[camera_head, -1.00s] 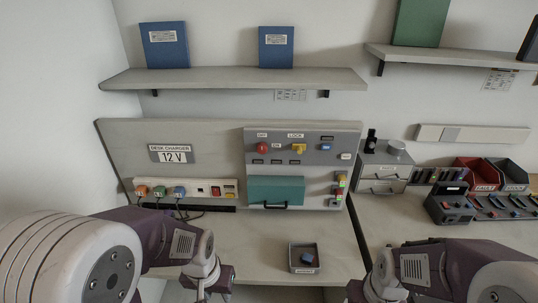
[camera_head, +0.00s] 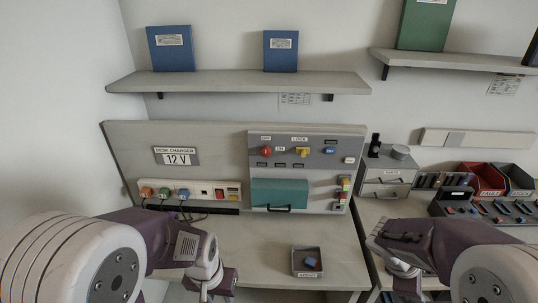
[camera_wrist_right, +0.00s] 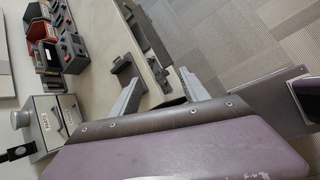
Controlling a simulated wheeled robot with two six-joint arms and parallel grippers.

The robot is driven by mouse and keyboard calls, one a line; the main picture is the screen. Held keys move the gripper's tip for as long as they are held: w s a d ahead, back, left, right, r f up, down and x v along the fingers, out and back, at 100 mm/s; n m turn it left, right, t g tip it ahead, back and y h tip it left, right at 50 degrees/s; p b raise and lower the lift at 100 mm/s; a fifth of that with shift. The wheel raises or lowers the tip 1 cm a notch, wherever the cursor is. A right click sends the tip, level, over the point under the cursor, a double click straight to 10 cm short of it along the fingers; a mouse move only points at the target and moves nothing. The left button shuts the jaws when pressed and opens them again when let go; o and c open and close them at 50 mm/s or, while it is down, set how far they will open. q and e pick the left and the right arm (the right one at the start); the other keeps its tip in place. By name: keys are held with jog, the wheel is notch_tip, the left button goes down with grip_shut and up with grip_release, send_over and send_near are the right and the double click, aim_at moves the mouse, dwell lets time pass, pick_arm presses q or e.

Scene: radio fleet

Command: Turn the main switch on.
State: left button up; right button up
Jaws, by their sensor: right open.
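A grey control panel (camera_head: 293,139) stands upright at the back of the desk. It carries a red rotary knob (camera_head: 266,151) beside small labels that seem to read OFF and ON. A yellow lock switch (camera_head: 302,152) and a blue button (camera_head: 329,150) sit to its right. Which way the red knob points is too small to tell. My left gripper (camera_head: 217,283) is low over the desk's front, well apart from the panel; its jaws are not clear. My right gripper (camera_head: 407,268) is low at the front right, away from the panel. In the right wrist view (camera_wrist_right: 150,78) it is open and empty.
A power strip (camera_head: 190,189) with plugs lies left of a teal drawer front (camera_head: 279,193). A small tray (camera_head: 306,273) holds a blue piece on the desk. Shelves (camera_head: 240,83) hang above.

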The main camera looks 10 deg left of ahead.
jog(key=w+a+r+n+t+h, duration=0.35)
jog(key=w+r+n+t, duration=0.5)
jog(key=w, duration=0.65)
jog(key=w+a+r+n+t+y, duration=0.1)
jog(key=w+a+r+n+t, duration=0.15)
jog(key=a+n, duration=0.2)
jog(key=w+a+r+n+t+y, duration=0.1)
jog(key=w+a+r+n, duration=0.25)
jog(key=a, duration=0.25)
jog(key=n+t+y+p, duration=0.2)
jog(key=n+t+y, duration=0.2)
jog(key=n+y, duration=0.5)
send_near(265, 152)
jog(key=shift+m, duration=0.35)
jog(key=w+p, duration=0.2)
jog(key=w, duration=0.6)
jog(key=shift+w+a+f, duration=0.1)
jog(key=shift+w, duration=0.2)
